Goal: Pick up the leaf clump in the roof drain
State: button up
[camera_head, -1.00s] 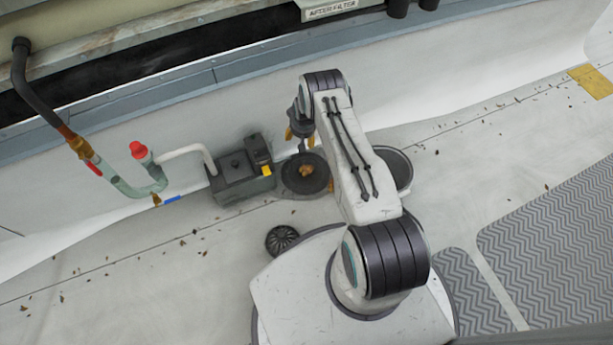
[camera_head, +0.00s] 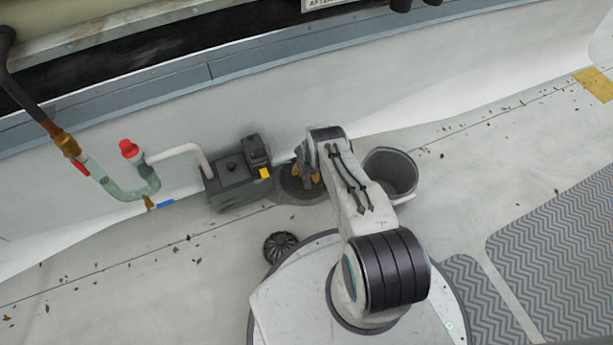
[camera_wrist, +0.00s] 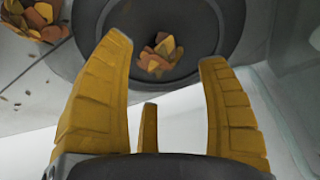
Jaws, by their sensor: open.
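The leaf clump (camera_wrist: 160,55) is a small bunch of orange and brown leaves. It lies in the dark round roof drain (camera_wrist: 205,20). The drain also shows in the head view (camera_head: 293,191), under my gripper, where I cannot tell the leaves from my yellow fingers. My gripper (camera_wrist: 165,52) is open, with its yellow fingers spread on either side of the clump in the wrist view. Nothing is held between them. The gap in height between fingertips and clump is hard to judge.
A grey pump box (camera_head: 235,180) stands left of the drain and a grey bucket (camera_head: 391,174) right of it. A black domed strainer (camera_head: 280,246) lies on the floor. More leaves (camera_wrist: 38,17) show at the wrist view's upper left. A wall runs behind.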

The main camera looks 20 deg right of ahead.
jog(key=shift+b+x, duration=1.85)
jog(key=shift+x, duration=0.35)
jog(key=shift+c, duration=0.3)
jog(key=c, duration=1)
